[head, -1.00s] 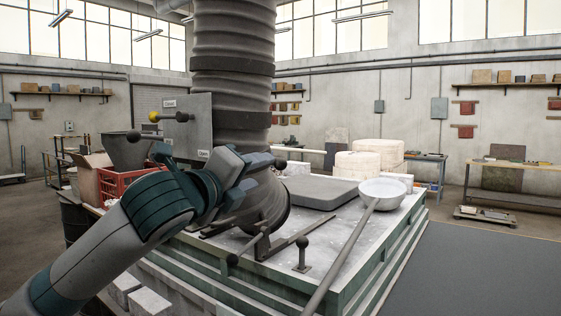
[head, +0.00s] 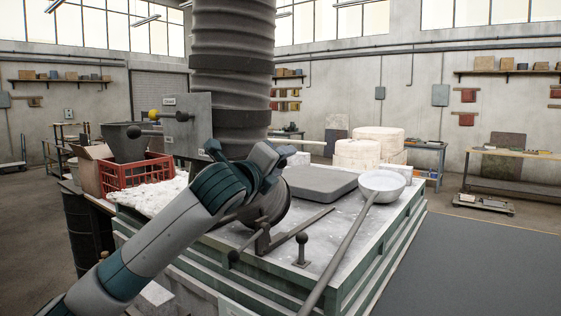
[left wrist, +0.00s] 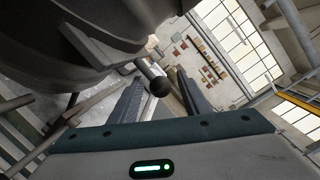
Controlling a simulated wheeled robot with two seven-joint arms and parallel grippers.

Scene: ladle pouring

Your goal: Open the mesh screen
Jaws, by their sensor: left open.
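I cannot make out a mesh screen as such in either view. A thick dark ribbed duct (head: 232,95) comes down to a rounded lower end (head: 272,207) on the furnace top. A grey panel (head: 187,128) with position labels stands beside it, with a yellow knob (head: 154,114) and black knobs. My left gripper (head: 277,158) is in front of the duct's lower part, open and empty. In the left wrist view, a black ball knob (left wrist: 159,87) on a short rod shows between the open fingers; contact is not visible. My right gripper is not in view.
A long-handled ladle (head: 382,182) lies across the furnace top (head: 325,222), near a grey slab (head: 317,187). Black-knobbed levers (head: 302,239) stand at the front. A red crate (head: 135,176) is at the left. Open floor lies to the right.

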